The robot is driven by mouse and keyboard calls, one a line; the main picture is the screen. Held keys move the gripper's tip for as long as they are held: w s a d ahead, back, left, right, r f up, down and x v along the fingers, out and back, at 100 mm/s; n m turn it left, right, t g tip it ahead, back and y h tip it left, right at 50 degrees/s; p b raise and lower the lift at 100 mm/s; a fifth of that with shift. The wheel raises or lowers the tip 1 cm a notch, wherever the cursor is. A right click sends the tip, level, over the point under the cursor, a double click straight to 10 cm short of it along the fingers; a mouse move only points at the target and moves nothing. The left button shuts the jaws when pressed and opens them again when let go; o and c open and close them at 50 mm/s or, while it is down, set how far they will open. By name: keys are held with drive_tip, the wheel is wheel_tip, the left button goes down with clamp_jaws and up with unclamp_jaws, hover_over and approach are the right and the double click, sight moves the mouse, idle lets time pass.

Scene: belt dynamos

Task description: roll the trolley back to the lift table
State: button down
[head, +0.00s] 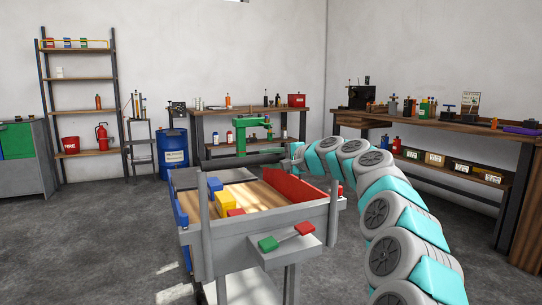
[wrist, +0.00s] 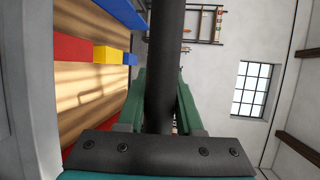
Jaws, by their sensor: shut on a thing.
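The trolley (head: 308,215) stands in the middle of the head view. It has grey sides, a wooden deck and a dark handle bar (head: 238,160) across its far end. Blue, yellow and red blocks (head: 225,199) lie on the deck. My gripper (head: 290,160) is at the far end of the trolley. In the wrist view its green fingers (wrist: 161,92) are shut around the dark bar, with the deck on the left. A grey ledge with a green and a red block (head: 287,240) is at the near end. I cannot tell which thing is the lift table.
A workbench with a green machine (head: 242,135) stands behind the trolley. Another workbench (head: 440,125) runs along the right wall. A blue drum (head: 172,152), a shelf rack (head: 78,100) and a grey cabinet (head: 25,170) stand at left. The floor (head: 90,250) at left is clear.

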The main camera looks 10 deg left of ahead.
sight(283, 157)
drive_tip(key=shift+w+a, duration=0.25)
drive_tip(key=shift+w, duration=0.15)
drive_tip(key=c, duration=0.6)
unclamp_jaws()
drive_tip(key=shift+w+a, duration=0.1)
drive_tip(key=shift+b+v, duration=0.4)
drive_tip(key=shift+v, duration=3.5)
